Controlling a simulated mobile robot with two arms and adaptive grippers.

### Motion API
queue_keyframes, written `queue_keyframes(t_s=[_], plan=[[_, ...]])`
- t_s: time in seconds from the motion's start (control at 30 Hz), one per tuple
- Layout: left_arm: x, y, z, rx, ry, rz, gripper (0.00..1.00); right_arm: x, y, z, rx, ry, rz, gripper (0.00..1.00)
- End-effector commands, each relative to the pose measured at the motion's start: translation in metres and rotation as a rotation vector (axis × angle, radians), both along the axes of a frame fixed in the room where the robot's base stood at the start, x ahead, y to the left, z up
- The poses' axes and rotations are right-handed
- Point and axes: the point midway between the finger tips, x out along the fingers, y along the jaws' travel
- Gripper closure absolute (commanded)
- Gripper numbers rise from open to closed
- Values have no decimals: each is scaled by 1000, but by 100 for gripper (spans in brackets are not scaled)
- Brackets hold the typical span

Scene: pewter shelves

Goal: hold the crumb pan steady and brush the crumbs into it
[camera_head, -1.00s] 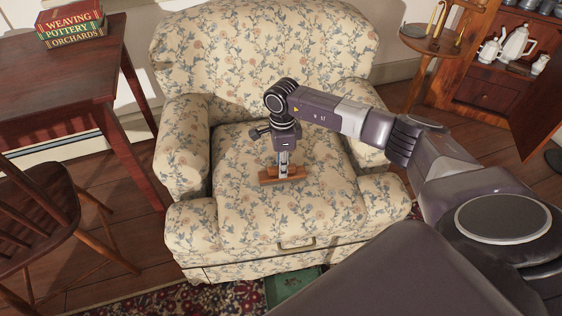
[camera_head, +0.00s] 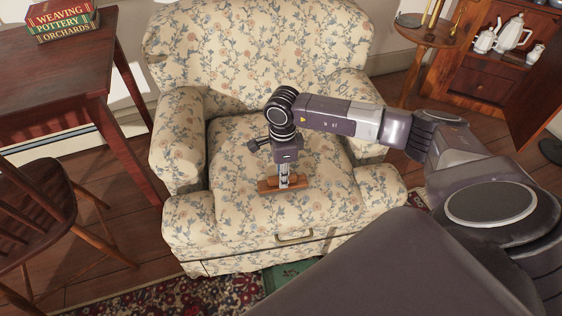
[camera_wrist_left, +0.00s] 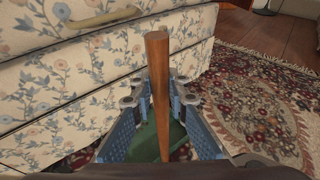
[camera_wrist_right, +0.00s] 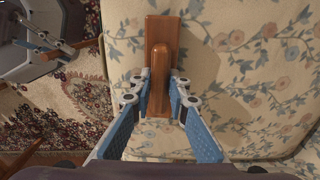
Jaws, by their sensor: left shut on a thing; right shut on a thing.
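The brush (camera_head: 268,184), a wooden block with a raised grip, rests on the floral armchair's seat. My right gripper (camera_head: 284,182) is shut on its grip from above. The brush (camera_wrist_right: 162,70) also shows between the fingers in the right wrist view. The green crumb pan (camera_head: 284,276) is partly visible low in front of the armchair; my arm hides some of it. In the left wrist view my left gripper (camera_wrist_left: 160,100) is shut on the pan's wooden handle (camera_wrist_left: 158,75), with green pan (camera_wrist_left: 145,142) below. No crumbs can be made out.
The armchair (camera_head: 250,45) has raised arms on both sides of the seat and a drawer handle (camera_head: 295,237) at its front. A table (camera_head: 75,75) with books and a wooden chair (camera_head: 40,215) stand left. A side table (camera_head: 425,32) and open cabinet (camera_head: 490,75) stand right.

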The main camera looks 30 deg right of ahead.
Motion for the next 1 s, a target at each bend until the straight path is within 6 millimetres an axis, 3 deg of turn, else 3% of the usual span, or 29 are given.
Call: queue_keyframes(t_s=[1.0], plan=[[1, 0, 0, -2, -1, 1, 100, -63, 27, 0, 1, 6, 3, 100]])
